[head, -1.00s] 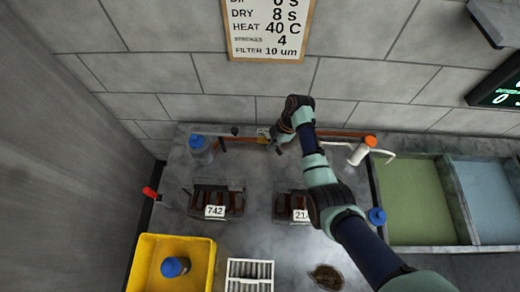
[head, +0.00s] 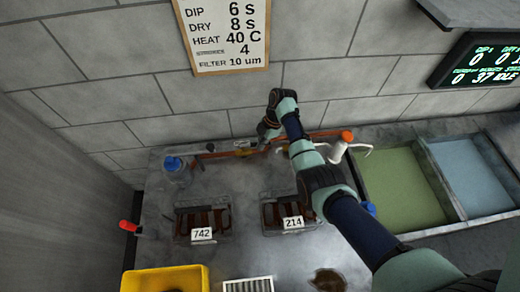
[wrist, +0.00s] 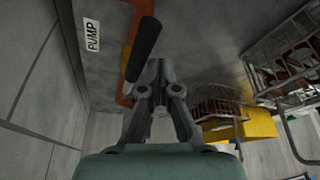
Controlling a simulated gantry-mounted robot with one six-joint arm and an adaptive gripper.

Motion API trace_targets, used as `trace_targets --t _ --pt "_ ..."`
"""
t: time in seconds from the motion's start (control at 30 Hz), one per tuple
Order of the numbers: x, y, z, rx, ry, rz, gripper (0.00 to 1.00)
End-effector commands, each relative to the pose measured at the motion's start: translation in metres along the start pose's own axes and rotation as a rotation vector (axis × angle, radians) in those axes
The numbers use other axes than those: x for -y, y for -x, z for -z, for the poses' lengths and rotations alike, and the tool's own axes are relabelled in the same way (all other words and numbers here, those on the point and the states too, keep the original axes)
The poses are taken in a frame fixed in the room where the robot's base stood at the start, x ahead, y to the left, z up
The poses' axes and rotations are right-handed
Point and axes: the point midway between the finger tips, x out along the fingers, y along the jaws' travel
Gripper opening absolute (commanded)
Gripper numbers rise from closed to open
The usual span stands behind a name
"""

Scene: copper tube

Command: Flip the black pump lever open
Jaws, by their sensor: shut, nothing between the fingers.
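The black pump lever (wrist: 144,48) shows in the wrist view as a dark bar slanting over the copper pipe (wrist: 124,101). A white PUMP label (wrist: 92,36) is on the surface to its left. My gripper (wrist: 160,68) is shut and empty, its fingertips together just to the right of and below the lever in the picture. Whether they touch the lever I cannot tell. In the head view my gripper (head: 265,132) is at the pipe (head: 222,154) along the back wall, and the lever cannot be made out clearly there.
Wire baskets labelled 742 (head: 202,234) and 214 (head: 292,223) stand in front of the pipe. A blue-capped bottle (head: 174,168) is at left, an orange-capped white bottle (head: 340,147) at right. A yellow bin (head: 140,280) is at the front. Green and blue basins lie right.

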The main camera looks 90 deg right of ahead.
Motion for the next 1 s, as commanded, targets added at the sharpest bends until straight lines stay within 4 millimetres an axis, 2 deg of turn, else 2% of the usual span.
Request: trace_targets --t 0.47,1.0 --pt "-0.0083 0.0019 -0.0067 0.004 -0.002 -0.005 0.0" --pt "-0.0035 0.0067 -0.0019 0.004 -0.001 -0.003 0.0"
